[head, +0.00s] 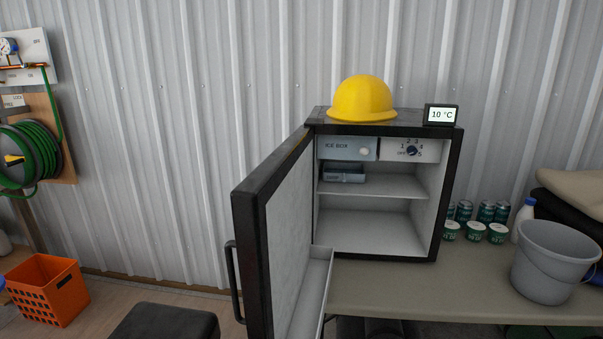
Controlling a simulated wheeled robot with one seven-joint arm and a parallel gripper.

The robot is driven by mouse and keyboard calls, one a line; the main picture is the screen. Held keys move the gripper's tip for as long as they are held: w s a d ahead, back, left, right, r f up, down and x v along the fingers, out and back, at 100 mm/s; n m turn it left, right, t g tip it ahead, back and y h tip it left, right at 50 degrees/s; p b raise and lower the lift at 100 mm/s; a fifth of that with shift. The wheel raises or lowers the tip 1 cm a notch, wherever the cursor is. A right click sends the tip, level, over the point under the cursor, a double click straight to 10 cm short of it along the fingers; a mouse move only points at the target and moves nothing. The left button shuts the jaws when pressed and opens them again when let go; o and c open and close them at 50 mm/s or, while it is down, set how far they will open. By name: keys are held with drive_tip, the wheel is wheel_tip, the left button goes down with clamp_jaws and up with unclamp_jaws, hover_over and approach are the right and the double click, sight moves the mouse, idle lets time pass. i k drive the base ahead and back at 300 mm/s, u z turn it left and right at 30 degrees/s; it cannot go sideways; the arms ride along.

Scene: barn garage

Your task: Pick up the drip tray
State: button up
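A small blue-grey tray (344,174) sits inside the open mini fridge (448,190), on the upper left just below the ice box (346,148). It looks like the drip tray; the label on its front is too small to read surely. It seems to rest on or just above the middle shelf (385,189); I cannot tell which. The fridge door (256,255) is swung open towards the front left. My gripper is not in view.
A yellow hard hat (362,100) and a display reading 10 °C (441,115) are on the fridge. Green cans (486,211), tubs (474,231), a white bottle (523,217) and a grey bucket (554,264) stand right on the table (420,290). An orange crate (45,290) is left.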

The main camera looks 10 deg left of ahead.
sight(332, 171)
drive_tip(key=u, duration=0.25)
drive_tip(key=i, duration=0.9)
drive_tip(key=u, duration=0.25)
